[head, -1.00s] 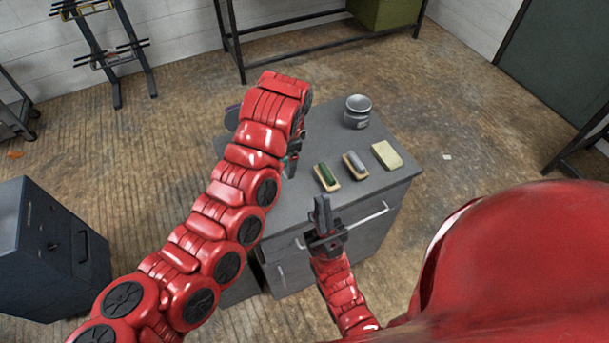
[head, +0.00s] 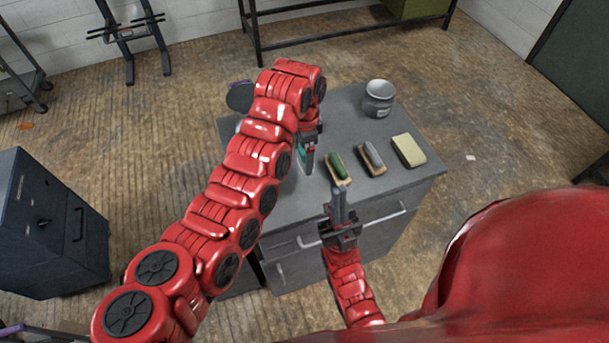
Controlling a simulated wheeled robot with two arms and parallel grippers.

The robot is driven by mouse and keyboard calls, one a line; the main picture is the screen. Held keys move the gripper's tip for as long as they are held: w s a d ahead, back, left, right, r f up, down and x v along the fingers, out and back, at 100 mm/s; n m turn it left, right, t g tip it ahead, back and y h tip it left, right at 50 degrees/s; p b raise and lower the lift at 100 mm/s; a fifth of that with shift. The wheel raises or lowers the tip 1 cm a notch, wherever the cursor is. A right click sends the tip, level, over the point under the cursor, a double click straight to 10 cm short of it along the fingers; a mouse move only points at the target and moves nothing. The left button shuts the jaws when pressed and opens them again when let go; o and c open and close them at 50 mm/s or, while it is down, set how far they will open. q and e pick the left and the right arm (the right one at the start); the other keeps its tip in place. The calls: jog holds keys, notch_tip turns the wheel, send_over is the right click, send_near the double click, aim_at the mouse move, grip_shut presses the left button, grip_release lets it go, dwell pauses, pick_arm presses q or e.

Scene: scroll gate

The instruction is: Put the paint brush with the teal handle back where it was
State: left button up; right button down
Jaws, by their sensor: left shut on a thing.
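My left gripper (head: 308,160) points down over the left part of the grey cabinet top (head: 400,183). It is shut on the paint brush with the teal handle (head: 301,156), of which only a sliver of teal shows. The rest of the brush is hidden by the gripper and arm, and I cannot tell whether it touches the top. My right gripper (head: 339,206) is at the cabinet's front edge, fingers up and together, with nothing seen between them.
On the cabinet top stand a green-topped block (head: 339,168), a grey-topped block (head: 372,158), a cream block (head: 408,151) and a grey metal can (head: 378,98). A dark round thing (head: 240,96) shows behind my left arm. A dark cabinet (head: 48,225) stands at left.

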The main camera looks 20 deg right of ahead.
pick_arm(q)
notch_tip(320, 180, down, 7)
jog(key=p, duration=0.2)
jog(key=shift+r+p, duration=0.1)
jog(key=shift+p, duration=0.2)
jog(key=shift+s+f, duration=0.1)
jog(key=shift+f, duration=0.2)
jog(key=o, duration=0.9)
jog(key=shift+f, duration=0.1)
notch_tip(320, 180, up, 11)
jog(key=b, duration=0.3)
jog(key=shift+r, duration=0.6)
jog(key=shift+f, duration=0.1)
